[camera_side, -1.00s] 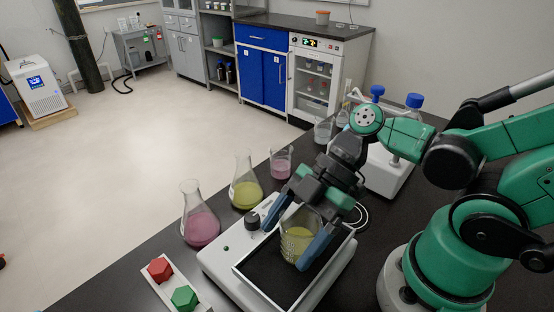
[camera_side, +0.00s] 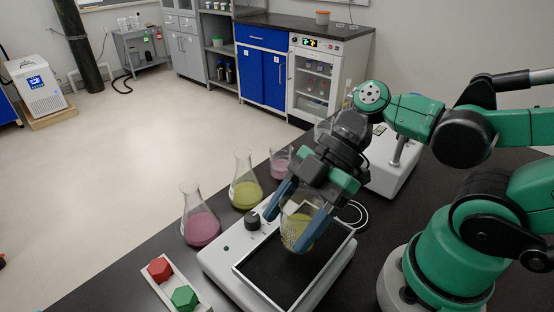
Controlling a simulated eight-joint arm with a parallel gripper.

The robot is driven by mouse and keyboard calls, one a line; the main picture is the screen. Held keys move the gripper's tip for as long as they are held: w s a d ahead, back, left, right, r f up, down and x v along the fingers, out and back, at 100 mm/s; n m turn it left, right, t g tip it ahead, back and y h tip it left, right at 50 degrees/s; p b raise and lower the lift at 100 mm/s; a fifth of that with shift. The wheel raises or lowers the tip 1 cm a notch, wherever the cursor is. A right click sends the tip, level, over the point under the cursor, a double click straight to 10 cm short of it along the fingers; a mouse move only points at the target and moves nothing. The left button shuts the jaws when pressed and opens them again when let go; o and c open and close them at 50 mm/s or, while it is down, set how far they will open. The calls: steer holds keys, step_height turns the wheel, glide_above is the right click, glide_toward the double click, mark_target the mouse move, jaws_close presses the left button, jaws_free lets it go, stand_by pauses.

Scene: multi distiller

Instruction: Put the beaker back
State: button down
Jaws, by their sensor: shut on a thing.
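A clear beaker (camera_side: 299,231) with yellow liquid is held between the two blue fingers of my gripper (camera_side: 296,222). My gripper is shut on it from above. The beaker hangs slightly tilted over the black-topped tray of a white shaker device (camera_side: 344,261), and looks lifted clear of the tray surface. My gripper hides part of the beaker's rim.
A flask with pink liquid (camera_side: 200,226) and a flask with yellow liquid (camera_side: 245,185) stand left of the device. A beaker with pink liquid (camera_side: 280,165) stands behind. Red (camera_side: 160,269) and green (camera_side: 184,298) hexagonal pieces sit on a white strip at front left. A white instrument (camera_side: 390,170) stands behind right.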

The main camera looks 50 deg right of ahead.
mark_target(293, 208)
step_height(293, 208, up, 16)
steer(key=w+d+f+m+t+h, duration=0.2)
steer(key=w+d+m+h, duration=0.4)
steer(key=d, duration=0.4)
steer(key=w+d+f+m+t+h, duration=0.2)
steer(key=w+d+m+h, duration=0.1)
steer(key=w+d+m, duration=0.5)
steer(key=w+d+f+m+t+h, duration=0.2)
steer(key=w+d+m+h, duration=0.3)
steer(key=d+m, duration=0.45)
steer(key=shift+n, duration=0.45)
steer(key=f, duration=0.6)
steer(key=d+f, duration=0.1)
steer(key=f, duration=0.6)
steer(key=d+f, duration=0.1)
steer(key=f, duration=0.5)
steer(key=shift+w+f, duration=0.1)
steer(key=shift+f, duration=0.3)
steer(key=shift+c, duration=1.7)
jaws_free()
steer(key=shift+f, duration=0.1)
